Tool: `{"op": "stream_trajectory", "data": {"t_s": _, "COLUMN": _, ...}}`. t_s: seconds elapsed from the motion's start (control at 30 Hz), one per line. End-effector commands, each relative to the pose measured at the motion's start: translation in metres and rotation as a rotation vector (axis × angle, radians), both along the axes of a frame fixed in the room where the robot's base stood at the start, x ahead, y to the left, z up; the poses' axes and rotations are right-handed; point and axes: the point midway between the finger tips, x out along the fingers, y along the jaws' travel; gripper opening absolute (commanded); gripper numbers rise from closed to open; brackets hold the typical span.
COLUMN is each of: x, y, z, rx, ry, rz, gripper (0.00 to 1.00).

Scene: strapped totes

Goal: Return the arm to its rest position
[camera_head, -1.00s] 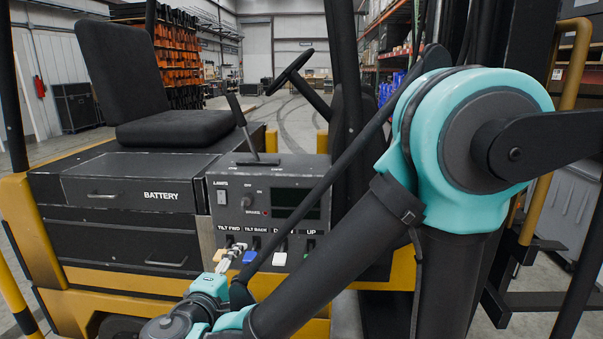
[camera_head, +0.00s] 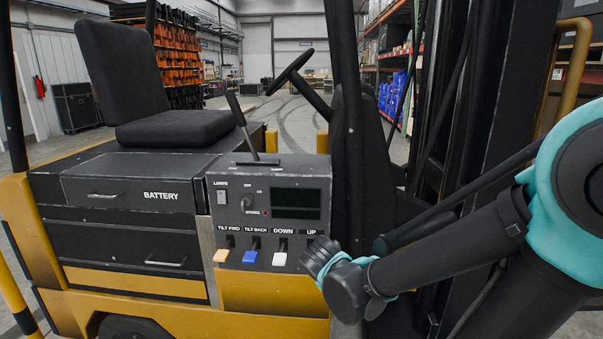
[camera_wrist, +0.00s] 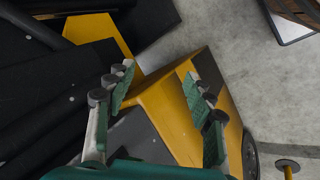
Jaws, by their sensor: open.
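My arm (camera_head: 450,245) in teal and black reaches in from the right in the head view, folded down beside the control panel. My gripper is hidden in the head view. In the wrist view my gripper (camera_wrist: 157,97) has its two green-padded fingers spread wide with nothing between them. Beyond the fingers lie yellow and dark parts of the forklift body (camera_wrist: 165,115). My gripper touches nothing that I can see.
The forklift control panel (camera_head: 268,190) has orange, blue and white levers under its labels; the UP lever is hidden by my arm. A seat (camera_head: 170,128), a steering wheel (camera_head: 290,72) and dark mast posts (camera_head: 490,90) stand close by. Grey floor (camera_wrist: 225,45) is open beyond.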

Motion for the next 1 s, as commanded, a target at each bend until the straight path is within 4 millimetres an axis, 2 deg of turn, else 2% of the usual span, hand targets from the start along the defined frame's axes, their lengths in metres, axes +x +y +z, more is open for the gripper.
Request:
{"op": "stream_trajectory", "data": {"t_s": 0.03, "x": -0.004, "y": -0.012, "z": -0.006, "rx": 0.043, "ry": 0.012, "rz": -0.049, "gripper": 0.53}}
{"op": "stream_trajectory", "data": {"t_s": 0.1, "x": -0.010, "y": -0.023, "z": -0.013, "rx": 0.108, "ry": 0.024, "rz": -0.107, "gripper": 0.53}}
{"op": "stream_trajectory", "data": {"t_s": 0.4, "x": -0.033, "y": -0.055, "z": -0.034, "rx": 0.394, "ry": 0.023, "rz": -0.360, "gripper": 0.53}}
{"op": "stream_trajectory", "data": {"t_s": 0.7, "x": -0.042, "y": -0.067, "z": -0.039, "rx": 0.581, "ry": -0.024, "rz": -0.522, "gripper": 0.53}}
{"op": "stream_trajectory", "data": {"t_s": 0.97, "x": -0.043, "y": -0.068, "z": -0.039, "rx": 0.603, "ry": -0.031, "rz": -0.538, "gripper": 0.53}}
{"op": "stream_trajectory", "data": {"t_s": 1.0, "x": -0.043, "y": -0.068, "z": -0.039, "rx": 0.603, "ry": -0.031, "rz": -0.538, "gripper": 0.51}}
